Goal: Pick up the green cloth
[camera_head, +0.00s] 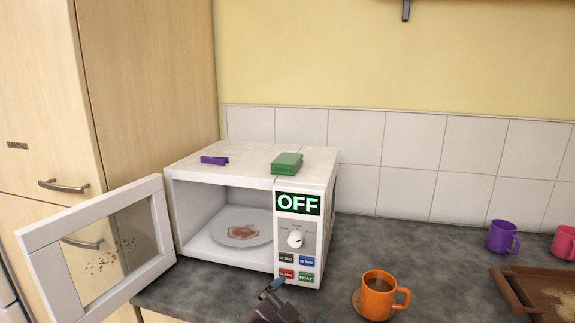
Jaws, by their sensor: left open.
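The green cloth (287,162), a small folded block shape, lies on top of the white microwave (225,160), near its front right edge above the control panel. My left gripper (272,290) shows at the bottom middle, in front of the microwave's lower front and well below the cloth. It is open and apart from the cloth. Only its tip end is in the picture. My right gripper is not in view.
A purple item (214,160) lies left of the cloth. The microwave door (60,245) stands open to the left, spattered red; a stained plate (241,228) is inside. An orange mug (378,293) stands right of my gripper. A brown tray (540,290) is further right.

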